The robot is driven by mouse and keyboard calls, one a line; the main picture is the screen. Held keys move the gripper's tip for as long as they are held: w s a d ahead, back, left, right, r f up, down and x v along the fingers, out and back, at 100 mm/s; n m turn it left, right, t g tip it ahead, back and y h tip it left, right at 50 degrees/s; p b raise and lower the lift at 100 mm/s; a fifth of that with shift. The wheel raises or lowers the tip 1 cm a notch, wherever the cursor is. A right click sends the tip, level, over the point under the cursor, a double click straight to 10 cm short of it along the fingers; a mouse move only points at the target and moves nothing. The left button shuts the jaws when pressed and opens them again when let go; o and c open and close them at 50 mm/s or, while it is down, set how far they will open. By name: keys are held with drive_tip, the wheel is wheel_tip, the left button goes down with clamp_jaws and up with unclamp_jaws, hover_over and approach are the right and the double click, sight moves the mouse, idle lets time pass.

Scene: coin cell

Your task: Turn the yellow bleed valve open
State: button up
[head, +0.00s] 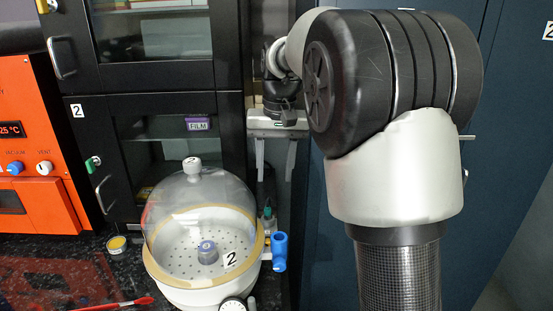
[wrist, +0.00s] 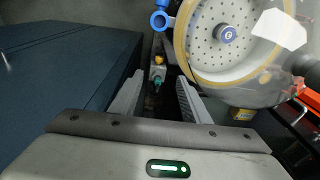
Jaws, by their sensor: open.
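A small yellow knob (wrist: 159,60), which looks like the bleed valve, shows in the wrist view beyond my fingertips. It sits by a pale fitting with a teal part (wrist: 157,76). In the head view a teal-topped fitting (head: 267,211) stands behind the desiccator's right side; I cannot make out the yellow knob clearly there. My gripper (head: 275,178) is open and empty, pointing down above that fitting. In the wrist view its fingers (wrist: 159,80) stand either side of the line to the fitting, apparently without touching it.
A clear-domed desiccator (head: 165,262) stands close beside, with a blue valve (head: 280,250) on its right. Black cabinets (head: 150,60) rise behind, and a blue cabinet (head: 500,150) stands right. An orange oven (head: 30,150) is at left. The gap around the fitting is narrow.

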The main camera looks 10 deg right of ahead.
drive_tip(key=shift+s+r, duration=0.75)
drive_tip(key=shift+r, duration=0.05)
drive_tip(key=g+b, duration=0.1)
approach(268, 240)
wheel_tip(268, 240, down, 9)
drive_tip(key=b, duration=0.3)
drive_tip(key=shift+w+a+f+b, duration=0.1)
drive_tip(key=shift+a+b, duration=0.05)
drive_tip(key=shift+b, duration=0.15)
